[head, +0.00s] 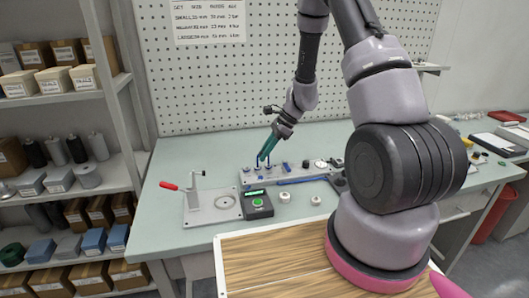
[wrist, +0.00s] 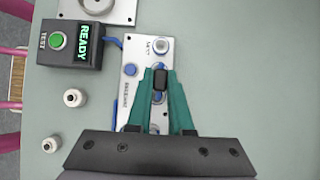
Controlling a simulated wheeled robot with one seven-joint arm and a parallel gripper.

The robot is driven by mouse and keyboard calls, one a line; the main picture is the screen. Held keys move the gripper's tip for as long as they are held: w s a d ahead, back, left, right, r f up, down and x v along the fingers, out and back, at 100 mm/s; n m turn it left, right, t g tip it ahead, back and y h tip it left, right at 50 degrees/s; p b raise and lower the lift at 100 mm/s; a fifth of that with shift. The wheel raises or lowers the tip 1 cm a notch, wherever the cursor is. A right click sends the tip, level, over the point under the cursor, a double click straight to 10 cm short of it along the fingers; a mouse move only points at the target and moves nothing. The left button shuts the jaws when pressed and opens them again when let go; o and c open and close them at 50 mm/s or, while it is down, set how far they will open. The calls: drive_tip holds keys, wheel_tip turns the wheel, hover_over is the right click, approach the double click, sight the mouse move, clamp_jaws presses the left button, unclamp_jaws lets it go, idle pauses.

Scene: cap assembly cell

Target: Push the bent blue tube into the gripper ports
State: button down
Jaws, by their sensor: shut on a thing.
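My gripper (head: 266,158) reaches down over a grey fixture plate (head: 256,181) in the head view, its teal fingers close above the plate. In the wrist view the fingertips (wrist: 160,78) are closed together over the same plate (wrist: 134,52), around a small dark piece. Blue shows between the fingers (wrist: 158,97), which looks like part of the bent blue tube; its full shape and its ends are hidden. A blue round port (wrist: 130,69) and a silver fitting (wrist: 159,43) sit on the plate. I cannot tell whether the tube touches the ports.
A black test box (head: 259,204) with a green button stands in front of the plate; its display reads READY in the wrist view. Two small white fittings (wrist: 75,97) lie on the table.

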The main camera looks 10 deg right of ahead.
drive_tip(key=shift+f, duration=0.5)
idle(0.3)
drive_tip(key=c, duration=0.7)
unclamp_jaws()
drive_tip(key=shift+c, duration=0.2)
drive_tip(key=s+d+r+n+t+h, duration=0.1)
drive_tip(key=s+d+r+n, duration=0.1)
drive_tip(key=r, duration=0.8)
drive_tip(key=s+d+r+n, duration=0.1)
drive_tip(key=d+r+n, duration=0.15)
drive_tip(key=r, duration=0.75)
drive_tip(key=s+r+n+t+h, duration=0.3)
drive_tip(key=s+r+n+t, duration=0.3)
drive_tip(key=s+r, duration=1.2)
drive_tip(key=s+n, duration=0.1)
drive_tip(key=n, duration=0.2)
drive_tip(key=shift+s+d+h, duration=0.15)
drive_tip(key=shift+d+h, duration=0.2)
drive_tip(key=shift+h, duration=0.05)
